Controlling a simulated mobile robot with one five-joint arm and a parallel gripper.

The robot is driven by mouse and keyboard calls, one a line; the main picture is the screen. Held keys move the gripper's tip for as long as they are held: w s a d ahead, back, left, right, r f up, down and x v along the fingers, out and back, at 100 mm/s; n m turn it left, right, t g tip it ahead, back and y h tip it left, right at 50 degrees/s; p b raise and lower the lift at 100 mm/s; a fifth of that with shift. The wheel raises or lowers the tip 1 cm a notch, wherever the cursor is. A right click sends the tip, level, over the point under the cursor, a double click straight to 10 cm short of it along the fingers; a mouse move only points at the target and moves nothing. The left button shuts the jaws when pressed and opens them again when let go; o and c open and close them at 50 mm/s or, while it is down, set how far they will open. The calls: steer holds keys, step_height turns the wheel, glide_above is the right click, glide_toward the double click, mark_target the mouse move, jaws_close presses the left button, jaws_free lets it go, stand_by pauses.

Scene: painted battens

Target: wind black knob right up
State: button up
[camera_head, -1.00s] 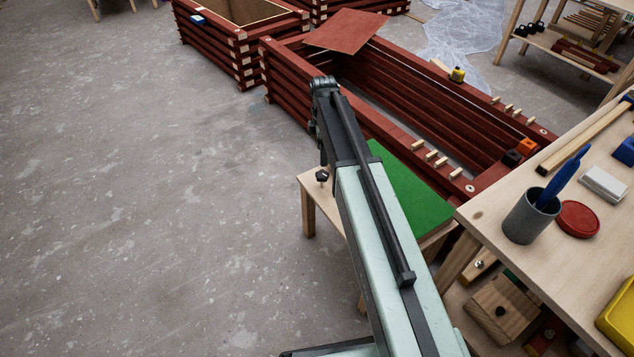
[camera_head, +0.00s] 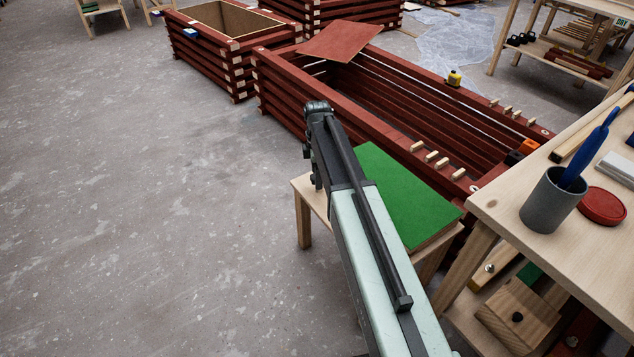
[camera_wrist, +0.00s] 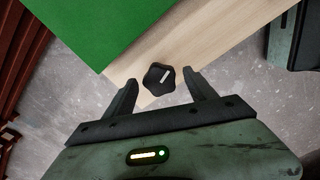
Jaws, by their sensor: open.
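The black knob (camera_wrist: 159,78) is a lobed knob with a white line mark slanting up to the right. It sits on the pale wooden top (camera_wrist: 190,40) of a low stool, near its corner. My gripper (camera_wrist: 160,80) is open, with one finger on each side of the knob and a gap on both sides. I cannot tell whether its tips are level with the knob. A green panel (camera_wrist: 90,25) lies on the stool beside the knob; it also shows in the head view (camera_head: 395,190). In the head view my arm hides most of the knob and gripper.
A dark red slatted planter frame (camera_head: 290,95) stands behind the stool, with a red board (camera_head: 340,40) across it. A workbench (camera_head: 515,205) with a grey cup (camera_head: 550,205) and a red lid (camera_head: 602,206) is at right. Floor at left is clear.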

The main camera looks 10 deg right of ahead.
steer(key=c, duration=1.4)
steer(key=shift+m, duration=0.3)
